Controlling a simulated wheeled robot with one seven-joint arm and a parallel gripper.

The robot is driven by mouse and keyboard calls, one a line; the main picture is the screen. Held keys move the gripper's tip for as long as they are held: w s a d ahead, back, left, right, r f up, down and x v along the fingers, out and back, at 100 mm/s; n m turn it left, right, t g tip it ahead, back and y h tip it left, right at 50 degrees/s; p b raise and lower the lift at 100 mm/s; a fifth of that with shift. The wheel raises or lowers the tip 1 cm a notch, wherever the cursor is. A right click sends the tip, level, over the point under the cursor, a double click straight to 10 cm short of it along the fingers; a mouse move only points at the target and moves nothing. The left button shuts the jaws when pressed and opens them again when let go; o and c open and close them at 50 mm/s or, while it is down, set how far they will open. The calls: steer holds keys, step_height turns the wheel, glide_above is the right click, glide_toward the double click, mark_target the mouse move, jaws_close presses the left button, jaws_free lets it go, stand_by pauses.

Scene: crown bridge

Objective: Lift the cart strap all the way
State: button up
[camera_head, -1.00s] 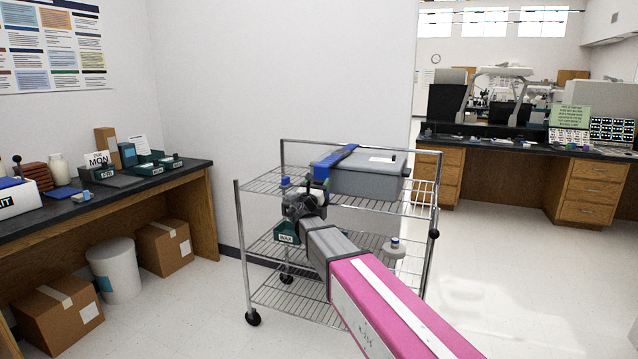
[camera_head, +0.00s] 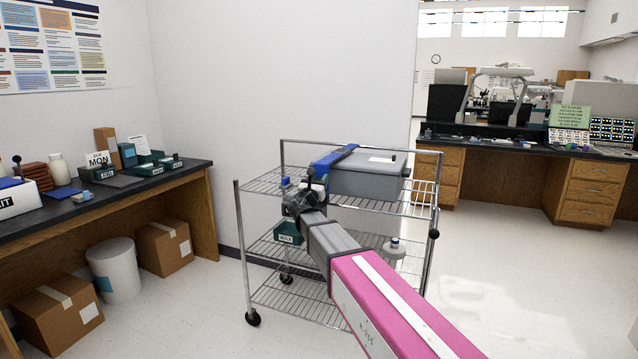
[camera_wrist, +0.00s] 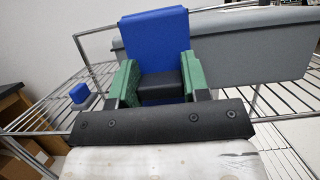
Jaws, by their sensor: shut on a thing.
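The blue cart strap (camera_head: 333,159) runs over the left part of a grey lidded box (camera_head: 368,176) on the cart's top shelf. In the wrist view the strap (camera_wrist: 154,42) is a wide blue band hanging down the box's front, with a dark block (camera_wrist: 160,88) at its lower end. My gripper (camera_head: 312,192) is at the strap's front end. In the wrist view its two green-padded fingers (camera_wrist: 158,84) stand on either side of the dark block and are shut on that strap end. The exact contact is partly hidden by the fingers.
The wire cart (camera_head: 240,240) has metal posts and several shelves. A small blue block (camera_head: 286,181) sits on its top shelf at the left; a green bin (camera_head: 287,238) is lower. A bench (camera_head: 190,178) stands left, with boxes and a white bucket (camera_head: 115,270) below.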

steer(key=w+d+r+g+y, duration=0.1)
steer(key=w+r+g, duration=0.15)
steer(key=r, duration=0.95)
steer(key=w+r+g+y, duration=0.1)
steer(key=r+g, duration=0.2)
steer(key=r, duration=0.8)
steer(key=w+d+r, duration=0.2)
steer(key=w+r, duration=0.5)
steer(key=r, duration=0.3)
steer(key=w+d+r, duration=0.3)
steer(key=w+r, duration=0.4)
steer(key=r, duration=0.3)
steer(key=shift+w+d, duration=0.25)
steer(key=shift+f, duration=0.1)
steer(key=o, duration=0.9)
steer(key=shift+s, duration=0.1)
